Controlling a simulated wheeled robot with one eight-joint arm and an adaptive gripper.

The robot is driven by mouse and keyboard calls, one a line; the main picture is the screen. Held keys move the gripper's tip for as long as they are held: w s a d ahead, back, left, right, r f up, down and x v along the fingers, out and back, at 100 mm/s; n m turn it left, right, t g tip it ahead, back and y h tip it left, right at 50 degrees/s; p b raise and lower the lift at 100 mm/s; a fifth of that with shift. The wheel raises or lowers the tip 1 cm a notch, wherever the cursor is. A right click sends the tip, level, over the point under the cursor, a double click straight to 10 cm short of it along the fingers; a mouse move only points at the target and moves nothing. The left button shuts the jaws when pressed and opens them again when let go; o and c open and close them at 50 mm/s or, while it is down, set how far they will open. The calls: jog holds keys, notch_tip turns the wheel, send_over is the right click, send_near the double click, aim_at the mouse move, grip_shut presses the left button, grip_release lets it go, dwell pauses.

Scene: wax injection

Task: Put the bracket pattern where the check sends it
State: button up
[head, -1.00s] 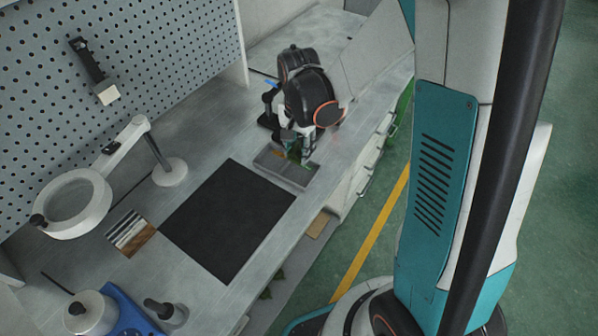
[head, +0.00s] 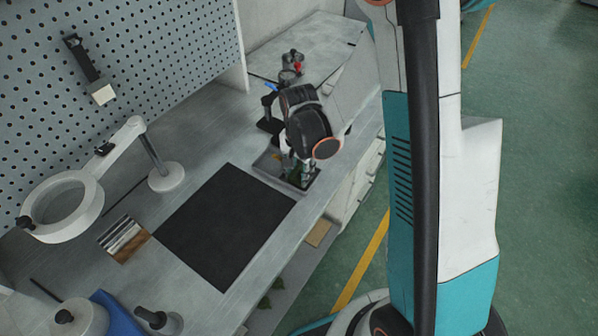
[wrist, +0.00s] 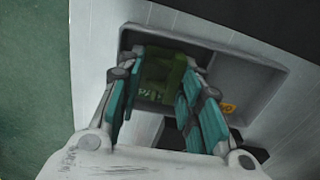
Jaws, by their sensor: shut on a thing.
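A green bracket pattern (wrist: 160,82) shows in the wrist view between the teal fingers of my gripper (wrist: 163,64). My gripper is shut on it, over the grey tray (wrist: 262,70). In the head view my gripper (head: 297,170) is low over the same tray (head: 265,163), beyond the black mat. The bracket pattern is mostly hidden there by the fingers and wrist. I cannot tell whether the pattern touches the tray floor. A small orange mark or piece (wrist: 227,107) is in the tray beside the right finger.
A black mat (head: 225,225) lies bare on the bench. A ring magnifier lamp (head: 62,205), a striped block (head: 125,238) and a blue item (head: 115,315) are to its left and front. A pegboard (head: 110,90) rises behind. Bench items stand beyond my wrist.

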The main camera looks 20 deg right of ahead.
jog(key=shift+f, duration=0.2)
jog(key=o, duration=0.7)
jog(key=shift+r, duration=0.15)
notch_tip(320, 180, up, 13)
jog(key=p, duration=0.4)
notch_tip(320, 180, up, 10)
jog(key=n+t, duration=0.3)
jog(key=n, duration=0.1)
send_over(299, 178)
jog(key=s, duration=0.5)
jog(key=shift+s+d+r+n+t, duration=0.1)
jog(key=shift+s+r+n+t, duration=0.75)
jog(key=shift+s, duration=0.7)
jog(key=shift+s+d+r+n+t, duration=0.1)
jog(key=shift+s+r+n+t, duration=0.45)
jog(key=shift+s+r+n, duration=0.8)
jog(key=shift+s+d+r+n+t, duration=0.1)
jog(key=shift+s+r+n+t, duration=0.7)
jog(key=shift+s, duration=0.95)
jog(key=shift+f, duration=0.15)
